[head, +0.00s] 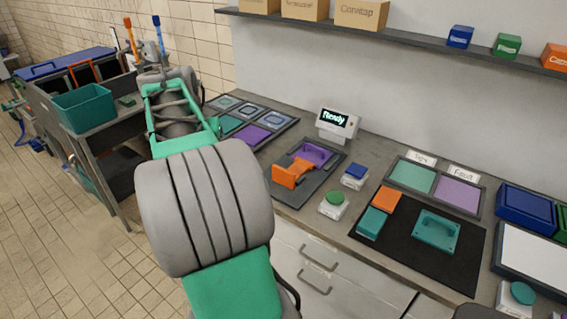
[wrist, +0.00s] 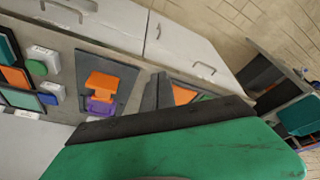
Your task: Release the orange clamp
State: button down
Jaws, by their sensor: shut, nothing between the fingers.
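The orange clamp (head: 292,174) sits on a dark grey plate on the counter, with its handle sticking out toward the front. A purple part (head: 313,154) lies directly behind it. In the wrist view, the orange clamp (wrist: 108,84) and the purple part (wrist: 100,105) show left of centre. My gripper (wrist: 165,122) fills the bottom of the wrist view as a large green shape with a black edge. It is shut and empty, apart from the clamp. In the head view my arm's thick grey joint hides much of the left counter.
A "Ready" display (head: 338,122) stands behind the plate. A green button (head: 334,197) and a blue button (head: 355,171) stand to its right. A black mat (head: 405,262) with teal and orange pieces lies farther right. A shelf (head: 420,40) runs above.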

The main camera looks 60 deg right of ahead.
jog(key=s+d+f+m+g, duration=0.1)
jog(key=s+d+m, duration=0.2)
jog(key=s+d, duration=0.3)
jog(key=s+d+m+g, duration=0.1)
jog(key=s+d+m, duration=0.3)
jog(key=d, duration=1)
jog(key=s, duration=0.3)
jog(key=shift+d+f+m, duration=0.3)
jog(key=shift+d+f, duration=0.05)
jog(key=shift+d, duration=0.05)
jog(key=shift+w, duration=0.1)
jog(key=x, duration=0.9)
jog(key=shift+b, duration=0.4)
jog(key=a, duration=0.2)
jog(key=shift+w+a+f, duration=0.3)
jog(key=shift+a+f, duration=0.05)
jog(key=shift+a, duration=0.05)
jog(key=shift+a+f, duration=0.15)
jog(key=shift+a, duration=0.2)
